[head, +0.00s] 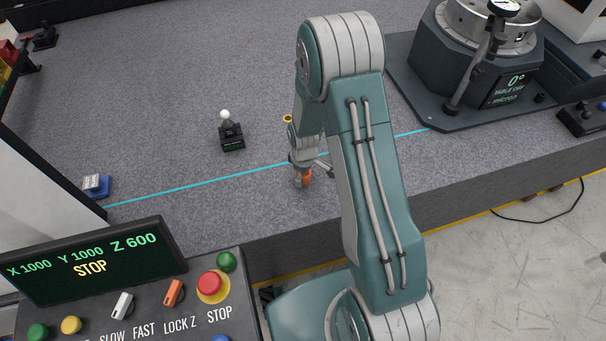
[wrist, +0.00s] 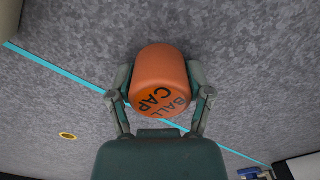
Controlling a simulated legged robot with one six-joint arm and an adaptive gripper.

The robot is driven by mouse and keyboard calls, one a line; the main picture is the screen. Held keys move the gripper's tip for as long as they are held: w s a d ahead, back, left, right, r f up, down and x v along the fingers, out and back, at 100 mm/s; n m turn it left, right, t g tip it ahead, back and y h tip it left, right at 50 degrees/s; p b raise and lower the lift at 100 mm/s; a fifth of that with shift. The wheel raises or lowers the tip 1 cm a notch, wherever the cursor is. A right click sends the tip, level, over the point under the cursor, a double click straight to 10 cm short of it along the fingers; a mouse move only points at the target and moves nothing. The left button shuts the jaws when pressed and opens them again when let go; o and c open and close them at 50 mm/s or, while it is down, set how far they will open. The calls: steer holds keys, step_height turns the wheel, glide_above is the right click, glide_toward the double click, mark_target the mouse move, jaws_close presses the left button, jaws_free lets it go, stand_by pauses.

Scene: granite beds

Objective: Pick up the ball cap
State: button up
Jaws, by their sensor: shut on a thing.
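The ball cap (wrist: 160,78) is an orange rounded cylinder with "BALL CAP" in dark letters on its face. In the wrist view it sits between the two fingers of my gripper (wrist: 160,92), which touch it on both sides. In the head view the orange cap (head: 304,177) shows at the tip of my gripper (head: 303,171), near the front edge of the granite bed, on the near side of the cyan line. I cannot tell whether the cap still touches the granite.
A white ball on a black stand (head: 231,137) stands on the granite bed (head: 150,110) left of my gripper. A small yellow disc (head: 287,118) lies behind it. A rotary table (head: 475,60) is at right, a blue block (head: 97,186) at left, a control panel (head: 150,300) in front.

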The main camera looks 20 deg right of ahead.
steer(key=shift+d+r, duration=0.1)
steer(key=shift+r, duration=0.4)
step_height(320, 180, up, 3)
steer(key=shift+f, duration=0.2)
steer(key=s+d+r, duration=0.3)
steer(key=s+r, duration=0.6)
steer(key=s, duration=0.4)
steer(key=w+a+r, duration=0.3)
steer(key=w+a, duration=0.1)
steer(key=w, duration=0.7)
steer(key=w+a+r, duration=0.3)
steer(key=w+a, duration=0.1)
steer(key=w, duration=0.7)
steer(key=w+a+r, duration=0.3)
steer(key=w+a, duration=0.2)
steer(key=a, duration=0.1)
steer(key=w+a+r, duration=0.3)
steer(key=w+a, duration=0.3)
steer(key=a, duration=0.1)
steer(key=shift+w+a, duration=0.15)
steer(key=shift+w, duration=0.05)
